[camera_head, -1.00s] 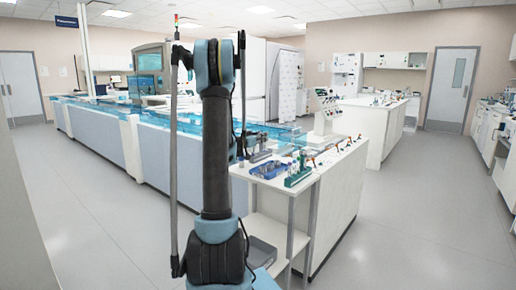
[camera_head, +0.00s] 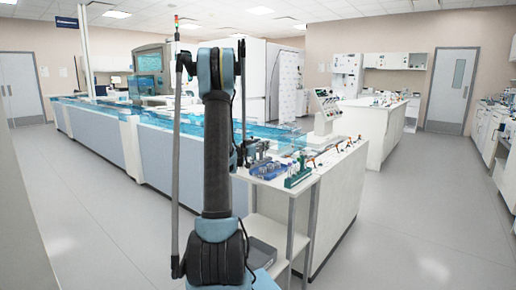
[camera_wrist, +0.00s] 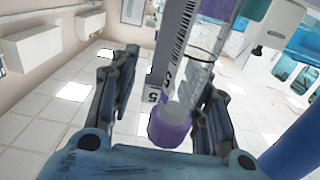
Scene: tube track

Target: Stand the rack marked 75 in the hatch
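In the wrist view a clear tube with a purple cap (camera_wrist: 168,131) is close to my gripper (camera_wrist: 172,70), within the space between its two dark fingers. A white strip with a barcode and dark digits (camera_wrist: 176,40) runs beside the tube; the digits look like they end in 5, but I cannot read them surely. Whether the fingers press on the rack is not clear. In the head view my arm hides much of the gripper, which is by the near end of the bench. I cannot make out the hatch for certain.
A bench (camera_head: 335,190) holds a blue tray (camera_head: 265,172), a green rack (camera_head: 298,179) and small instruments. A long blue-topped track (camera_head: 165,120) runs behind my arm. The floor (camera_head: 420,220) at the right is clear.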

